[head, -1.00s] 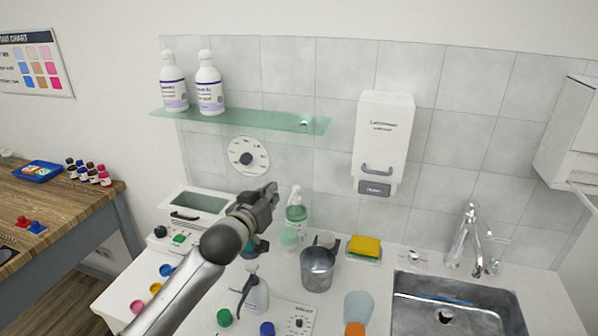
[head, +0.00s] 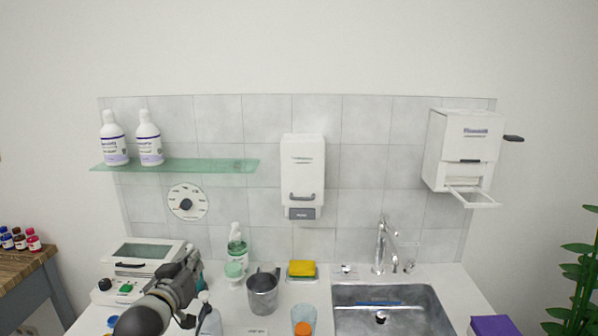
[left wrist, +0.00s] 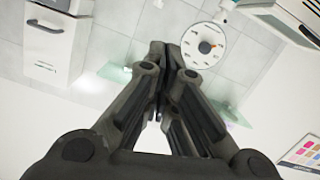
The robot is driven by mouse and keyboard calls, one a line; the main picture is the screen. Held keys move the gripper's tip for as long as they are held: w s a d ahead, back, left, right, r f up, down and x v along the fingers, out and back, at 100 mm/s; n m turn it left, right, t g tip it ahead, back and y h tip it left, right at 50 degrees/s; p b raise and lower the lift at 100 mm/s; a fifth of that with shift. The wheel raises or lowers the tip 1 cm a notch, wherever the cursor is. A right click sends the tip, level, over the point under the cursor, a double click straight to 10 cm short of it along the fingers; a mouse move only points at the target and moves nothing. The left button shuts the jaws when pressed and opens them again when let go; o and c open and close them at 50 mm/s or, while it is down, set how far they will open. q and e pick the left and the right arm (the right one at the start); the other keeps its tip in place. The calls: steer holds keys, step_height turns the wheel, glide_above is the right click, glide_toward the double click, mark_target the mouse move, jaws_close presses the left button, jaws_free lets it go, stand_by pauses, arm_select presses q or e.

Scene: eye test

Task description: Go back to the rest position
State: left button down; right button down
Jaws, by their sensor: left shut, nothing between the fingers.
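My left gripper (head: 187,268) is in the lower left of the head view, above the counter and in front of the white box with a window (head: 140,258). Its dark fingers also show in the left wrist view (left wrist: 165,58), closed together with nothing between them. My left arm comes in from the bottom edge and hides part of the counter. My right gripper is in neither view.
A glass shelf (head: 200,166) with two bottles, a round dial (head: 187,203) and a white dispenser (head: 303,172) are on the tiled wall. A plant (head: 578,275) is at right.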

arm_select(q)
steer(key=s+d+f+m+g, duration=0.1)
steer(key=s+d+f+g, duration=0.15)
steer(key=s+f, duration=0.7)
steer(key=s+d+f+m+g, duration=0.1)
steer(key=s+f+g, duration=0.3)
steer(key=s+f, duration=0.55)
steer(key=s+f+m+g+y, duration=0.1)
steer(key=s+f+g, duration=0.15)
steer(key=s, duration=0.85)
steer(key=s+f+m+g, duration=0.15)
steer(key=s+g, duration=0.25)
steer(key=s, duration=0.8)
step_height(320, 180, down, 27)
steer(key=s+g, duration=0.1)
steer(key=s+a+f+g, duration=0.1)
steer(key=s+a+f, duration=0.1)
steer(key=s+f, duration=1.4)
steer(key=shift+s+a+f, duration=0.15)
steer(key=shift+s+a, duration=0.2)
steer(key=shift+s, duration=0.15)
